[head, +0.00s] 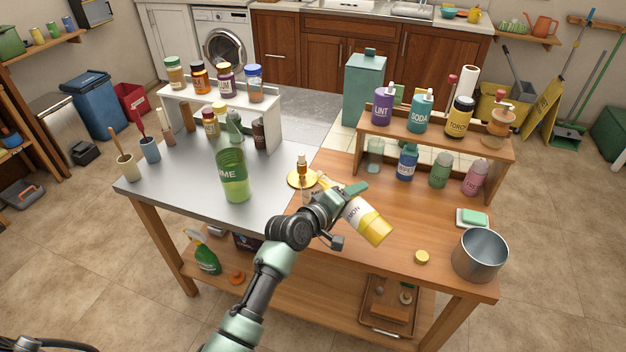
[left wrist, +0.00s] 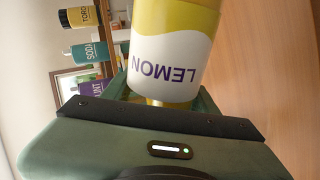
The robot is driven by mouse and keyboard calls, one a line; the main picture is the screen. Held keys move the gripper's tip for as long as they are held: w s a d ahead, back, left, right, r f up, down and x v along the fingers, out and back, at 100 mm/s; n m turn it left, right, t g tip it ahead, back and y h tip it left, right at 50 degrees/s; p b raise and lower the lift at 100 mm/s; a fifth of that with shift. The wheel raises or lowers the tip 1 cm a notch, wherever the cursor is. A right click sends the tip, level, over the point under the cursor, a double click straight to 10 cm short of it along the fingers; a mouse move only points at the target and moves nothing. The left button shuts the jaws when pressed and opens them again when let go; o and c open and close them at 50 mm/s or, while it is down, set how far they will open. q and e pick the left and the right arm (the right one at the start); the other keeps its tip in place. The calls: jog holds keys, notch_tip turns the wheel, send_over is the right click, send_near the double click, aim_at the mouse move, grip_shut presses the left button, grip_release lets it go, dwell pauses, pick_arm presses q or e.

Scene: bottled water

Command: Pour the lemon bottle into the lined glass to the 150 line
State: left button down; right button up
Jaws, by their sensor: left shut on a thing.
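The lemon bottle (head: 367,220), yellow with a white label, is in my left gripper (head: 342,196) above the wooden part of the table. It is tilted, with its base toward the lower right and its narrower end toward the upper left. The left wrist view shows its LEMON label (left wrist: 170,66) upside down, with the jaws around the narrower end. A clear glass-like shape (head: 308,188) shows partly behind my arm; I cannot tell its lines or any level in it. I cannot tell whether liquid is flowing. My right gripper is not in view.
A gold dish (head: 299,180) with a dropper bottle is behind my gripper. A yellow cap (head: 421,257), a metal pot (head: 480,256) and a soap dish (head: 473,218) are at right. Bottle shelves line the back.

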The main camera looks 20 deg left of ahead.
pick_arm(q)
jog(key=shift+a+r+n+h+p, duration=0.1)
jog(key=shift+r+n+h+p, duration=0.2)
jog(key=shift+r+n+p, duration=0.55)
dwell(2.6)
jog(key=shift+m+p, duration=0.25)
jog(key=shift+p, duration=0.05)
